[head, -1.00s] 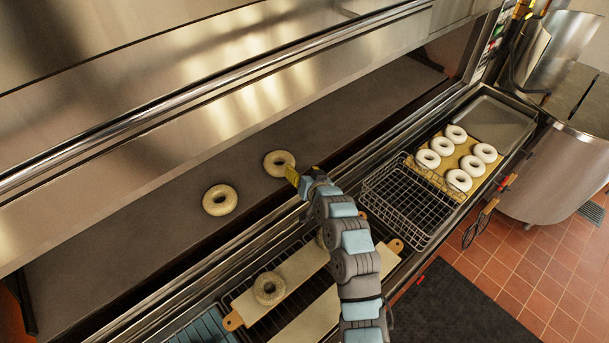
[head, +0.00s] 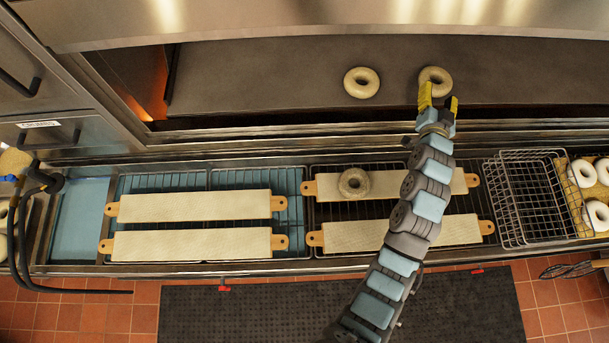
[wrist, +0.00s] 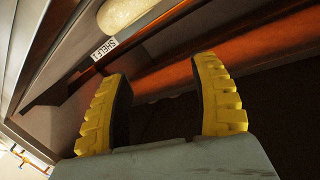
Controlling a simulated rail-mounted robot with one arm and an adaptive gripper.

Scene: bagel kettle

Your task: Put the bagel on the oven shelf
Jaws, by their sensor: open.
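Two pale bagels lie on the dark oven shelf (head: 270,75) in the head view: a left bagel (head: 361,82) and a right bagel (head: 435,79). My gripper (head: 438,97) is open at the shelf's front, just before the right bagel. In the wrist view my gripper's yellow fingers (wrist: 160,75) stand apart with nothing between them. A pale bagel (wrist: 125,12) shows beyond them, above a strip labelled SHELF-1 (wrist: 104,49). Another bagel (head: 354,183) lies on the upper right board (head: 325,187). My arm covers part of the right boards.
Left boards (head: 195,206) lie bare on the rack. A wire basket (head: 525,195) stands right of my arm, beside white rings (head: 583,173) on a tan board. The steel oven hood (head: 300,20) overhangs the shelf. The shelf's left part is clear.

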